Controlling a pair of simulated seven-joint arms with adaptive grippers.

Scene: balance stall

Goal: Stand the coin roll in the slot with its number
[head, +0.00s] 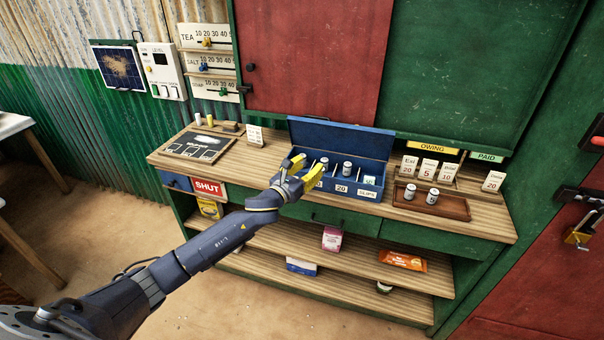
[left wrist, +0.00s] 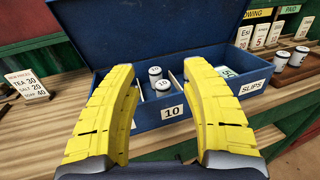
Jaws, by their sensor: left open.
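The open blue cash box (head: 376,152) stands on the counter, its lid raised at the back. White coin rolls stand upright inside: one (head: 347,167) towards the middle, another (head: 324,162) left of it. In the left wrist view, two rolls, a rear one (left wrist: 155,74) and a front one (left wrist: 163,87), show between my fingers. The slot labels 10 (left wrist: 173,111) and 20 (head: 341,189) are on the box front. My left gripper (head: 303,167) is open and empty at the box's front left, its yellow fingers apart. They hide parts of the slots. My right gripper is out of view.
A brown wooden tray (head: 461,208) with two more rolls (head: 409,191) (head: 432,196) sits right of the box. Number cards (head: 428,169) stand behind it. A dark board (head: 197,146) and a price card (head: 255,135) are at left. Shelves with goods lie below.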

